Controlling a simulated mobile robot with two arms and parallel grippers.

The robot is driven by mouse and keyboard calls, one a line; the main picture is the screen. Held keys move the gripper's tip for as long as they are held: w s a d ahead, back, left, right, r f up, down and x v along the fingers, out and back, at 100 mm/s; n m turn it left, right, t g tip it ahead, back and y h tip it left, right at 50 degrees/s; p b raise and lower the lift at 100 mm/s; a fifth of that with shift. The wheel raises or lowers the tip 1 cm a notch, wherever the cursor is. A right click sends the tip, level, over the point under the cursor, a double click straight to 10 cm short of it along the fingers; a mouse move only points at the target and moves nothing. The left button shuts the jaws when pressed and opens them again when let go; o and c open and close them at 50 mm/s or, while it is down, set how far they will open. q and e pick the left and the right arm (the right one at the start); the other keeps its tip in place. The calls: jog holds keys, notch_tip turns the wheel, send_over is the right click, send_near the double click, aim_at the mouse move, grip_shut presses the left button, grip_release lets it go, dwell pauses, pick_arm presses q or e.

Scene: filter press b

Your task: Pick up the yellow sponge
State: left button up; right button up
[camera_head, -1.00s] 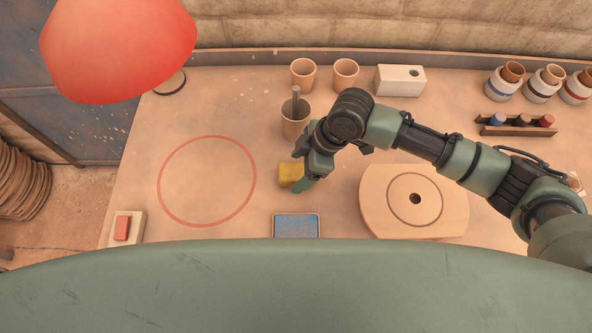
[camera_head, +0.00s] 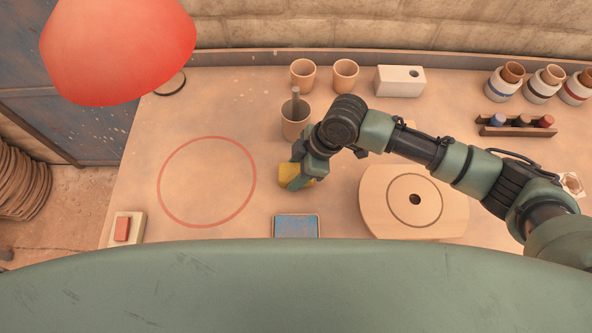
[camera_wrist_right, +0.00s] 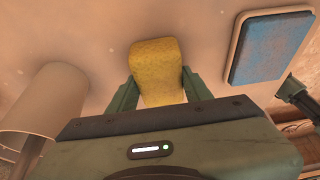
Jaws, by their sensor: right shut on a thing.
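The yellow sponge (camera_head: 286,174) is on the workbench near its middle, just right of the red circle. In the right wrist view the sponge (camera_wrist_right: 156,68) sits between the two green fingers. My right gripper (camera_head: 297,178) is shut on the sponge, one finger on each side of it in the wrist view (camera_wrist_right: 157,90). Whether the sponge touches the bench is hard to tell. Part of the sponge is hidden behind the gripper in the head view.
A blue ink pad (camera_head: 297,226) lies just in front of the gripper. A cup with a dark rod (camera_head: 295,128) stands close behind it. A round-holed wooden board (camera_head: 376,196) lies to the right. The bench inside the red circle (camera_head: 159,190) is clear.

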aim_at(296, 171)
notch_tip(296, 171, up, 20)
jog(key=shift+b, duration=0.35)
jog(key=shift+f, duration=0.15)
